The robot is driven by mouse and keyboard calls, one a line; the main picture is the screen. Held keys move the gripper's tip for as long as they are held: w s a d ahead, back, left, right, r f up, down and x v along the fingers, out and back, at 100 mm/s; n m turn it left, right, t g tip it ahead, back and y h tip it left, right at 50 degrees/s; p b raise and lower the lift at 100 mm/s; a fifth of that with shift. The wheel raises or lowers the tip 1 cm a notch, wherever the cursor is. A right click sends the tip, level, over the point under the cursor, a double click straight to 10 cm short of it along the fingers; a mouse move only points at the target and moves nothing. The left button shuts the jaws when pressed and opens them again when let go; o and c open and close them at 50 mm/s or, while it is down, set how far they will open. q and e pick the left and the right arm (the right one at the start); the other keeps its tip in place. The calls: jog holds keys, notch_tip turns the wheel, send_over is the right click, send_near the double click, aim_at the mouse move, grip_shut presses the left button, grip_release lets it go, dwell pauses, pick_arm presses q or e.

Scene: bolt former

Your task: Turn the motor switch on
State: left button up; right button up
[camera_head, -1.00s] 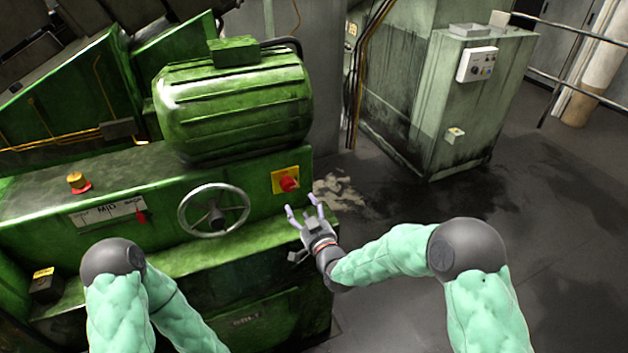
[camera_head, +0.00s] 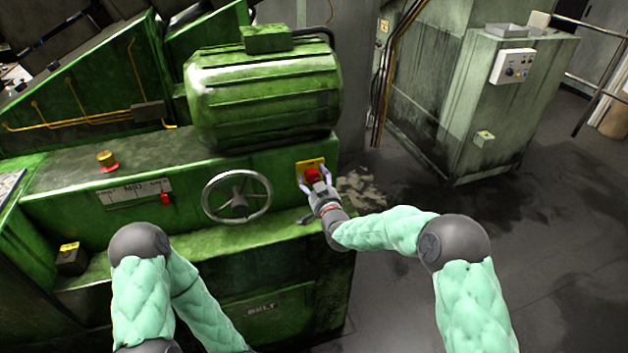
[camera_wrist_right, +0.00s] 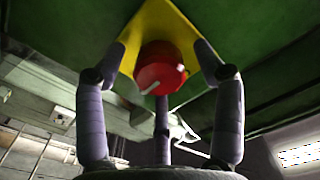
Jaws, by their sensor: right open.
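The motor switch is a red knob (camera_head: 313,176) on a yellow plate (camera_head: 303,165), on the front of the green machine below the motor. In the right wrist view the red knob (camera_wrist_right: 160,68) shows a pale mark at its lower left, in front of the yellow plate (camera_wrist_right: 158,30). My right gripper (camera_head: 318,188) is at the switch, open, with its fingers spread around the knob. In the right wrist view the fingers of the right gripper (camera_wrist_right: 160,75) stand apart from the knob's sides. My left gripper is not in view; only my left arm shows.
A handwheel (camera_head: 237,196) is left of the switch on the green machine (camera_head: 140,235). A large green motor (camera_head: 265,95) sits above. A red-and-yellow button (camera_head: 107,160) is further left. A grey cabinet (camera_head: 505,110) stands at the right, with open floor before it.

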jog(key=c, duration=1.2)
jog(key=shift+o, duration=0.2)
jog(key=n+b, duration=0.2)
jog(key=n, duration=0.2)
jog(key=shift+b, duration=0.4)
jog(key=n+b, duration=0.1)
jog(key=n, duration=0.3)
jog(key=shift+r+n+b, duration=0.1)
jog(key=shift+n+b, duration=0.2)
jog(key=shift+b, duration=0.1)
jog(key=n+b, duration=0.1)
jog(key=n, duration=0.3)
jog(key=shift+n, duration=2.6)
